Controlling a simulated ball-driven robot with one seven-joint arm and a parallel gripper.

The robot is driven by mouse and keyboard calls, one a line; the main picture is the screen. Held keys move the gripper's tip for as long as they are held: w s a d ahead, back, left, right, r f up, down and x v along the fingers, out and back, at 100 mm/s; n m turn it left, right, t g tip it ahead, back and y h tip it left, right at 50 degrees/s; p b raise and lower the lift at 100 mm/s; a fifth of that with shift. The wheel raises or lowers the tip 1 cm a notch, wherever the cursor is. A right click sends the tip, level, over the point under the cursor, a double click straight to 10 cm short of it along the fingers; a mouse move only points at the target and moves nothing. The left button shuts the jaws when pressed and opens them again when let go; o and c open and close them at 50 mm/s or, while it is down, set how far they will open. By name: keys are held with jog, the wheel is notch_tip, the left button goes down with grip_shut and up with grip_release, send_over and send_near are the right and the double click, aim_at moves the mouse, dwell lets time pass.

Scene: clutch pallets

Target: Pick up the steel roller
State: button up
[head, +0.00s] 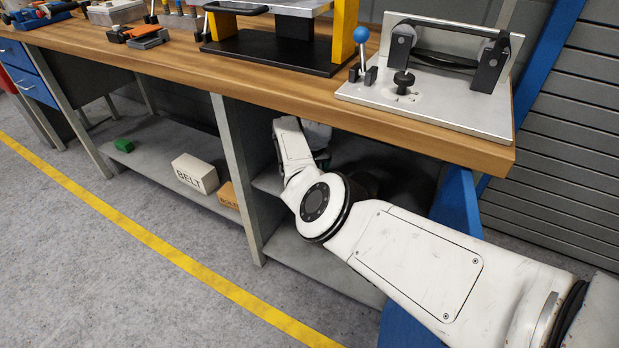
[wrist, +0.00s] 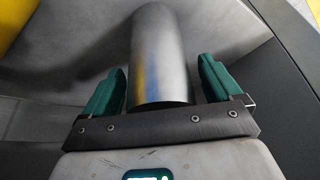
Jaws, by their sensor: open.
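The steel roller (wrist: 161,60) is a smooth grey metal cylinder in the middle of the wrist view. It lies on a grey shelf (wrist: 60,60) and points away from my gripper. My gripper (wrist: 161,85) is open, with one green finger on each side of the roller's near end. A gap shows between each finger and the roller. In the head view my white arm reaches under the workbench into the shelf space. The roller and my fingers are hidden there by the arm and the bench.
The wooden benchtop (head: 275,85) hangs over the shelf, and a grey bench leg (head: 238,180) stands left of my arm. A white BELT box (head: 195,173), a brown box (head: 229,195) and a green block (head: 124,145) sit on the lower shelf. A dark panel (wrist: 285,60) is close on the wrist view's right.

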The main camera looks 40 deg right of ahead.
jog(key=shift+w+d+f, duration=0.1)
jog(key=shift+w+f, duration=0.1)
jog(key=shift+f, duration=0.3)
jog(key=c, duration=1.4)
